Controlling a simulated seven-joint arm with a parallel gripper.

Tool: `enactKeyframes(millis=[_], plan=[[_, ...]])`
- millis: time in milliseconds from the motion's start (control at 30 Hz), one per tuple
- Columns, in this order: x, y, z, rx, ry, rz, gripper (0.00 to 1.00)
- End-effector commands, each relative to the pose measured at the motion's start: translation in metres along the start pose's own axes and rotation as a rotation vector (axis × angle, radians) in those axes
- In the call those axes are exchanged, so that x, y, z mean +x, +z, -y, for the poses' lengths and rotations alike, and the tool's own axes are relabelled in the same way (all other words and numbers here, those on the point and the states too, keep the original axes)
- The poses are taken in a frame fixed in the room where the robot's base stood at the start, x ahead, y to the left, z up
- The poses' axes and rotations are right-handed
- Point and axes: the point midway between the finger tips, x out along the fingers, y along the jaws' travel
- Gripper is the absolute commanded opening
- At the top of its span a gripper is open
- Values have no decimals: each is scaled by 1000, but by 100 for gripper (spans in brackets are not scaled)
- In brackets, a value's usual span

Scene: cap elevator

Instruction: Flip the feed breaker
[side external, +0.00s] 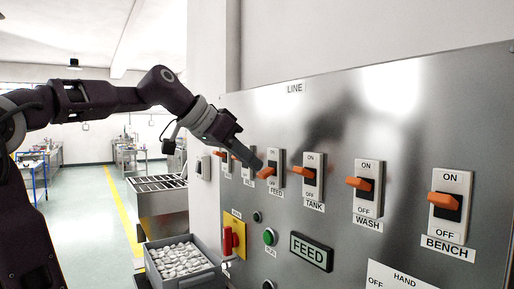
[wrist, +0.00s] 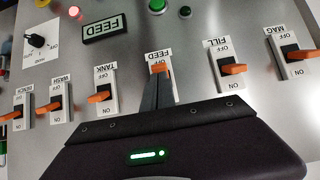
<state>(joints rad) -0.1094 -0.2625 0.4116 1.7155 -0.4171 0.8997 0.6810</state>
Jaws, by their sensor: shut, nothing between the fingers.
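The feed breaker (side external: 274,157) is a white plate with an orange lever (side external: 266,173), on the metal panel above its FEED label. Its lever sits lower on the plate than the neighbouring ones, nearer OFF. My gripper (side external: 258,164) is shut and empty, its fingertips at the lever from the upper left. Whether they touch it I cannot tell. In the wrist view the picture is turned over; the feed lever (wrist: 160,69) shows close to the OFF mark, just past the tips of my shut gripper (wrist: 158,83). The fingers hide the plate's ON half.
The tank breaker (side external: 313,160) is close on the right, then the wash breaker (side external: 368,205) and bench breaker (side external: 450,220). The fill breaker (wrist: 230,55) and mag breaker (wrist: 296,72) are on the other side. A FEED display (side external: 311,251) and green button (side external: 269,237) are below.

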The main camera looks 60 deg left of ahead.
Motion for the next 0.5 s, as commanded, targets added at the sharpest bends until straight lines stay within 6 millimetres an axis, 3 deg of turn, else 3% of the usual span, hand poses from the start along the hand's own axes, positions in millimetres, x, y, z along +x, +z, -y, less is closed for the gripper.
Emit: enactKeyframes(millis=[500], plan=[[-10,-13,0,0,0,0,0]])
